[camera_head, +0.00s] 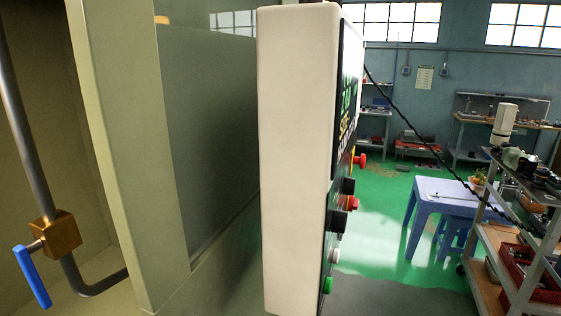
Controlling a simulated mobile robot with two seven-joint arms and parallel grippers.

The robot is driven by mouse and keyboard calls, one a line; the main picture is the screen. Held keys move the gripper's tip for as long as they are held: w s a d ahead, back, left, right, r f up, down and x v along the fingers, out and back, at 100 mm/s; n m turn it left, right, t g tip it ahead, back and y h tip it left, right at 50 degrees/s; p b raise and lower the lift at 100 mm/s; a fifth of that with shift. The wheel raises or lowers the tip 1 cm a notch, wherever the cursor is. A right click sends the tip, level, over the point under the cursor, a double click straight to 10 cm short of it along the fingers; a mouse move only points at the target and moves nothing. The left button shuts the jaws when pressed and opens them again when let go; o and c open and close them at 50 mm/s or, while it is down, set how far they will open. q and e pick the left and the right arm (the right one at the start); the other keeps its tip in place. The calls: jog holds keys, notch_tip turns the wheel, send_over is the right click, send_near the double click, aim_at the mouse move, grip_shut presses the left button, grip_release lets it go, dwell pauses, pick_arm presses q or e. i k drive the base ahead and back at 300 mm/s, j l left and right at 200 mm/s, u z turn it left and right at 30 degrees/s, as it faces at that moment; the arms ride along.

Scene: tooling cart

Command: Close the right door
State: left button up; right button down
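The right door appears to be the beige panel (125,130) with a large grey-green window (210,120), close in front on the left half of the view. Its left edge borders an opening, through which the beige machine interior (95,215) shows. The door is not across this part of the opening. Its handle is not visible, and its upper and lower ends are cut off by the frame. Neither my left nor my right gripper is in view, so no contact with the door shows.
A pipe with a brass valve (58,233) and blue lever (32,277) is inside at left. A white control box (297,160) with protruding buttons stands right of the door. Farther right are a blue table (445,187), a loaded metal cart (490,240) and open green floor (375,235).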

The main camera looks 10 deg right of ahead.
aim_at(115, 43)
jog(key=z, duration=0.2)
jog(key=i+l+u, duration=0.35)
jog(key=l, duration=0.4)
jog(key=i+l+u, duration=0.25)
jog(key=l+u, duration=0.15)
jog(key=l, duration=0.45)
jog(key=i+l+u, duration=0.1)
jog(key=l+u, duration=0.25)
jog(key=l, duration=0.5)
jog(key=l+u, duration=0.35)
jog(key=l, duration=0.55)
